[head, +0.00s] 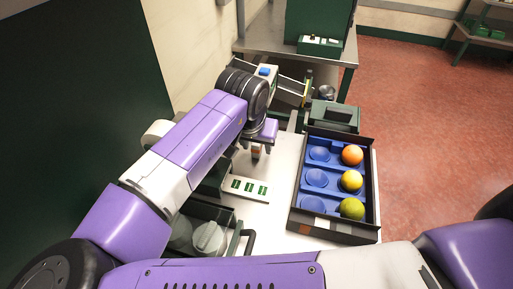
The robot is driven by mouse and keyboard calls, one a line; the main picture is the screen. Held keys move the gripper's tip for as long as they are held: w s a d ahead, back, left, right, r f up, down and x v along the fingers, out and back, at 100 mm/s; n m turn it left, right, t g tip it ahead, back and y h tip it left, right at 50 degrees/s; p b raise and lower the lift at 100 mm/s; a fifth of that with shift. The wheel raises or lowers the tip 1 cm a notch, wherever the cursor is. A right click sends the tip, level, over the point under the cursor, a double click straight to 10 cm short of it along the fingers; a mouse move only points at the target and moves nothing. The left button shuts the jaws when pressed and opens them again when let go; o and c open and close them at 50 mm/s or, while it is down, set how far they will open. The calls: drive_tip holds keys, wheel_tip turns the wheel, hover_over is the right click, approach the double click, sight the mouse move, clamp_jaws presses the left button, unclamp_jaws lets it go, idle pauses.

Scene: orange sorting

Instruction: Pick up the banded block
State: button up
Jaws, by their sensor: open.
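My gripper (261,139) is in the head view, left of centre, pointing down over the white worktop (258,207). It is open; the fingers are small and partly hidden by the purple wrist. A small orange-brown piece (256,152) shows right at or just below the fingertips. I cannot tell whether it is the banded block, or whether it lies between the fingers. Brown and pale bands (325,229) show along the near side of the tray, well right of my gripper; I cannot tell if they belong to a separate block.
A dark-walled tray (375,190) with blue cups holds an orange (352,155), a yellow fruit (351,180) and a green fruit (352,209). A white panel with green marks (246,189) lies near my gripper. A clear bin (183,213) stands at the near left.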

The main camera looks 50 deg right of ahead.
clamp_jaws()
drive_tip(key=shift+r, duration=0.1)
wheel_tip(320, 180, up, 20)
idle(0.7)
